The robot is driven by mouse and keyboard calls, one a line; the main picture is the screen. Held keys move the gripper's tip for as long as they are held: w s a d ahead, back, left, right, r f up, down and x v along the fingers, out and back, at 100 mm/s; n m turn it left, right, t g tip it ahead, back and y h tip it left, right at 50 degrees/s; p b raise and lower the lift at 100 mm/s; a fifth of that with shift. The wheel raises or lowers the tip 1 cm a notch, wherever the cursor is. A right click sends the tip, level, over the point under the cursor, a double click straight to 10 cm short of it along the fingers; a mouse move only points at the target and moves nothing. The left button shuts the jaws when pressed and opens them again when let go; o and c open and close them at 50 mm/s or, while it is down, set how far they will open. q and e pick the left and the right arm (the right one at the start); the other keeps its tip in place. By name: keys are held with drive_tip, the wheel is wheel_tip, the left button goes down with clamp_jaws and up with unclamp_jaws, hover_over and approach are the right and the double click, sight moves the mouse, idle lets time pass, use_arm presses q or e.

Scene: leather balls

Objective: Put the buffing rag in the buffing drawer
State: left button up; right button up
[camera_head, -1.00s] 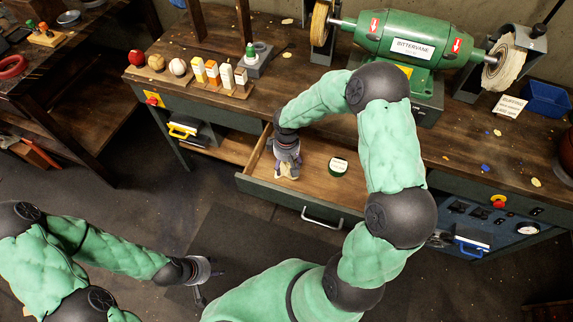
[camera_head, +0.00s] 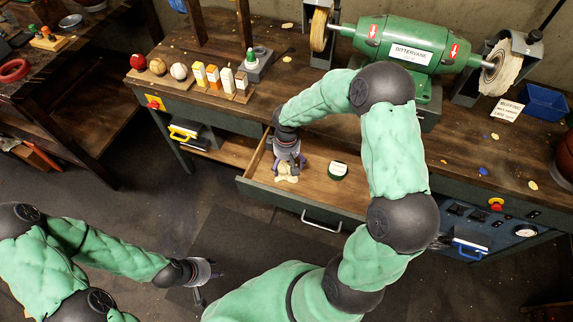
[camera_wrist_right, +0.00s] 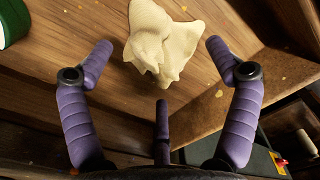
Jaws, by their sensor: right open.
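The cream buffing rag (camera_head: 287,172) lies crumpled on the floor of the open drawer (camera_head: 325,192), near its left end. In the right wrist view the rag (camera_wrist_right: 160,42) lies just beyond the spread fingers, apart from them. My right gripper (camera_head: 288,161) is open above the rag and empty; its purple fingers also show in the right wrist view (camera_wrist_right: 158,60). My left gripper (camera_head: 208,284) hangs at the lower left, away from the bench; its fingers are too small to read.
A green round tin (camera_head: 337,170) sits in the drawer right of the rag. The bench top holds a green buffing machine (camera_head: 405,42), balls and small bottles (camera_head: 213,76), and a blue bin (camera_head: 545,100). The drawer handle (camera_head: 321,220) juts toward the open floor.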

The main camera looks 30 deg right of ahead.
sight(286, 164)
wheel_tip(286, 164, up, 9)
drive_tip(key=p, duration=0.3)
drive_tip(key=shift+r, duration=0.15)
drive_tip(key=shift+r, duration=0.1)
